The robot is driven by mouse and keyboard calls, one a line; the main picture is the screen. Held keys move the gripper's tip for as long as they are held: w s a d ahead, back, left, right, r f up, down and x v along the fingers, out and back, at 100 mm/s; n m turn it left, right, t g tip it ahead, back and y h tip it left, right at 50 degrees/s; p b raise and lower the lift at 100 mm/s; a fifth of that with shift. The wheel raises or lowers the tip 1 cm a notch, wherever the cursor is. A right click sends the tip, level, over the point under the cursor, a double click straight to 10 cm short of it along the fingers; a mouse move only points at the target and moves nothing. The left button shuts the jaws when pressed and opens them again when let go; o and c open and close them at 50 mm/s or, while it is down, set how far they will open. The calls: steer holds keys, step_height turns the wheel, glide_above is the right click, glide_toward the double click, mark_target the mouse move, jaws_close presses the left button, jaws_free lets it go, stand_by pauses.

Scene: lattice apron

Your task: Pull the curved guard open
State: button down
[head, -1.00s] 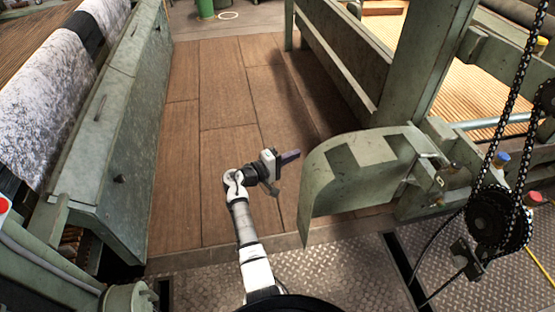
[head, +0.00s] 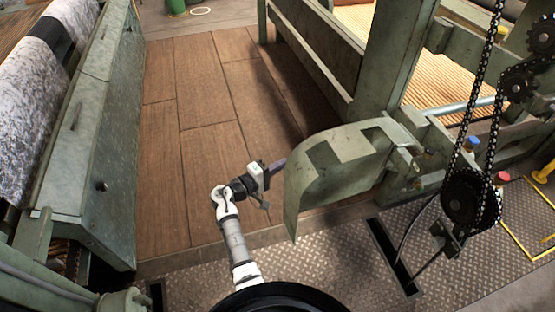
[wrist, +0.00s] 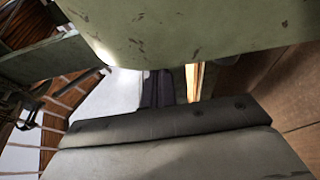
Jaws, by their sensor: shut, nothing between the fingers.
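The curved guard (head: 340,168) is a worn green sheet-metal panel with a bent left end, standing out from the machine frame on the right in the head view. My gripper (head: 279,165) is just left of and behind its bent edge, its dark purple fingers pointing right and their tips partly hidden by the guard. The gripper is shut and empty. In the wrist view the guard's green surface (wrist: 200,28) fills the top, and the dark fingers (wrist: 158,88) show below its lower edge. I cannot tell whether they touch it.
A chain and sprockets (head: 470,198) hang to the right of the guard. A long green machine side (head: 98,130) with a fabric roll (head: 38,105) stands at the left. The brown plank floor (head: 190,130) between the machines is clear. Metal tread plate (head: 330,262) lies in front.

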mark_target(291, 177)
steer(key=s, duration=0.1)
steer(key=s+d, duration=0.1)
steer(key=s, duration=0.1)
steer(key=s+d+p, duration=0.1)
steer(key=s, duration=0.1)
steer(key=shift+s+d, duration=0.2)
steer(key=shift+s, duration=0.05)
